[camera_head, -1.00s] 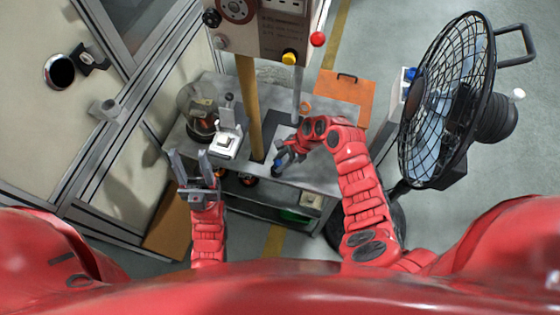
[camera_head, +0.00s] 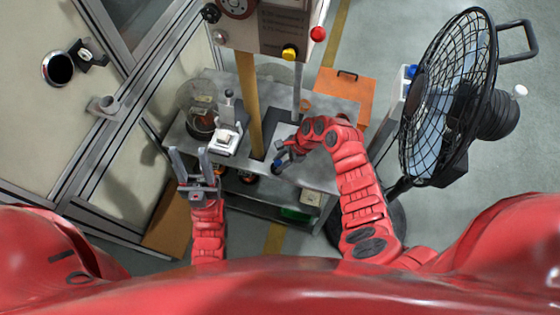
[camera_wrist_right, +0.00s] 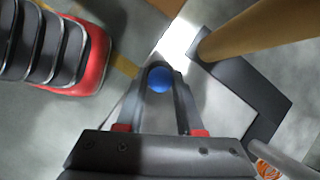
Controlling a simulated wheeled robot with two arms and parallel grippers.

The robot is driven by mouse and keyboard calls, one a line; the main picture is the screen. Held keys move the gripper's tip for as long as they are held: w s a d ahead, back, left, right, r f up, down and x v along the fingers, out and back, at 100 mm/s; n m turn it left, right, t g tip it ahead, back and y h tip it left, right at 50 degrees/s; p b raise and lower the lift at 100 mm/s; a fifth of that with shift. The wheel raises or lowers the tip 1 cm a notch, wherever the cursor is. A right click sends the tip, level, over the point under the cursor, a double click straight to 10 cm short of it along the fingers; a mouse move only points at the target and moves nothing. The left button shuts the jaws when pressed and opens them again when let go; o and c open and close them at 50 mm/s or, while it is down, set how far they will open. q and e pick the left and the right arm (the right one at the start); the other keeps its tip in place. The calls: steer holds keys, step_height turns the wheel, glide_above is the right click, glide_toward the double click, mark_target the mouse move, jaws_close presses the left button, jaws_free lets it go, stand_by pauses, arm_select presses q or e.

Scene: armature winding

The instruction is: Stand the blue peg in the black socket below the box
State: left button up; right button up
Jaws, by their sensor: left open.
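My right gripper (camera_head: 281,164) is over the workbench's front part, its fingers closed around the blue peg. The blue peg (camera_wrist_right: 160,78) shows end-on as a round blue top between the fingertips in the right wrist view; its lower part is hidden. A black, angular piece (camera_wrist_right: 255,95) lies to the right of the fingers there, beside the yellow post's foot; I cannot tell whether it is the socket. The box (camera_head: 268,25) stands at the back on the yellow post (camera_head: 249,95). My left gripper (camera_head: 197,172) is open and empty at the bench's front left.
The workbench (camera_head: 318,172) holds a white device (camera_head: 228,138) and a glass jar (camera_head: 199,118) on the left. An orange case (camera_head: 345,92) is behind right. A large fan (camera_head: 450,95) stands right of my right arm.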

steer(key=o, duration=0.4)
steer(key=shift+o, duration=0.2)
steer(key=shift+r, duration=0.1)
